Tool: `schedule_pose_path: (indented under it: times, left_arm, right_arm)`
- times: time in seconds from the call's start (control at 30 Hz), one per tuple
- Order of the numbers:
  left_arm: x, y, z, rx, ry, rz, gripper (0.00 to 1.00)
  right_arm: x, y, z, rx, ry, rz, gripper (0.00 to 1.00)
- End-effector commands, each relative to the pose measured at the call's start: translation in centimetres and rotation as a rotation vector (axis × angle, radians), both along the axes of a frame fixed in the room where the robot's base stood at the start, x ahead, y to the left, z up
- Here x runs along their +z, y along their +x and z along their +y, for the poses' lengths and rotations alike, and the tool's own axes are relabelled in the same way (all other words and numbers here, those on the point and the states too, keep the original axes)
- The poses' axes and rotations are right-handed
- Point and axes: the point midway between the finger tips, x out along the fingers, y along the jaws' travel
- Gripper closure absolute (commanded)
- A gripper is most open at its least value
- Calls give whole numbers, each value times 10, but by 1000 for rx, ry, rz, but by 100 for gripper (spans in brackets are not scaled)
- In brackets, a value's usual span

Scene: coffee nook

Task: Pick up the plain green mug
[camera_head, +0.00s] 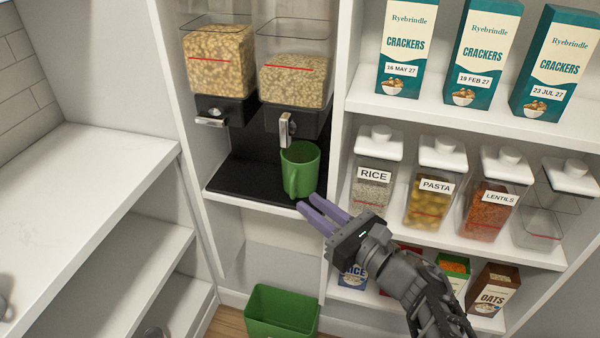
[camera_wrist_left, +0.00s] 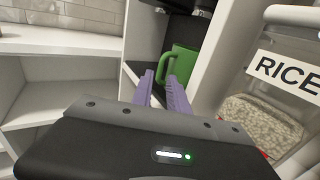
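The plain green mug (camera_head: 300,170) stands upright on the black base under the right-hand cereal dispenser, its handle toward the front left. It also shows in the left wrist view (camera_wrist_left: 184,64), ahead of the fingers. My left gripper (camera_head: 308,203) is open, its two purple fingers parted and empty. The fingertips are just in front of and below the mug, close to the shelf edge; I cannot tell whether they touch anything. In the left wrist view the fingers (camera_wrist_left: 161,82) point toward the mug's handle. My right gripper is not in view.
Two cereal dispensers (camera_head: 218,62) hang above the black base (camera_head: 245,183). An upright white panel (camera_head: 336,120) stands right of the mug, with jars such as rice (camera_head: 371,190) beyond it. A green bin (camera_head: 281,314) is on the floor.

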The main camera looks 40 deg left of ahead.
Motion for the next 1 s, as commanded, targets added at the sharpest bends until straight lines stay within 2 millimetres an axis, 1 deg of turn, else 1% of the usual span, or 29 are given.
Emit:
schedule_pose_path:
  times: [0.17,0.3,0.4,1.0]
  left_arm:
    - [1,3,19,6,4,1,80]
    - [0,8,39,5,3,0,80]
    - [1,10,48,3,2,0,80]
    - [0,11,49,0,1,0,80]
  right_arm:
    - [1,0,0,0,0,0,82]
    - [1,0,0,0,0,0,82]
    - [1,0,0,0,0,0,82]
    - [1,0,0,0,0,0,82]
